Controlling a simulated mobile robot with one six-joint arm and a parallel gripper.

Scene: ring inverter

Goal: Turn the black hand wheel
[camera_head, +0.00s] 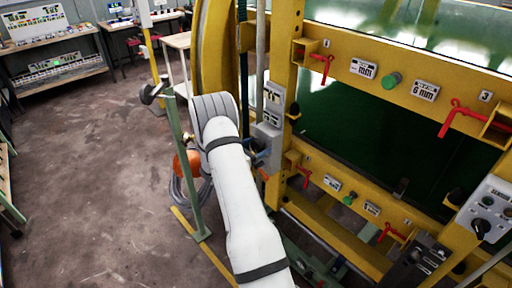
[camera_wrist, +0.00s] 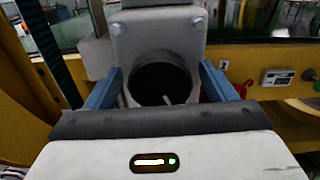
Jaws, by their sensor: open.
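A black round part that looks like the hand wheel (camera_wrist: 160,77) sits on the front of a grey box in the wrist view. My gripper (camera_wrist: 161,70) is open, with one blue finger on either side of this part. A gap shows between each finger and the part, and I cannot tell how deep the fingers reach. In the head view my gripper (camera_head: 260,156) is at the grey box (camera_head: 270,118) on the yellow frame. My white arm hides most of that spot, and the black part cannot be made out there.
The yellow frame (camera_head: 340,170) with red clamp handles (camera_head: 456,112) and green knobs fills the right side. Workbenches (camera_head: 58,72) stand at the back left. Floor is clear on the left.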

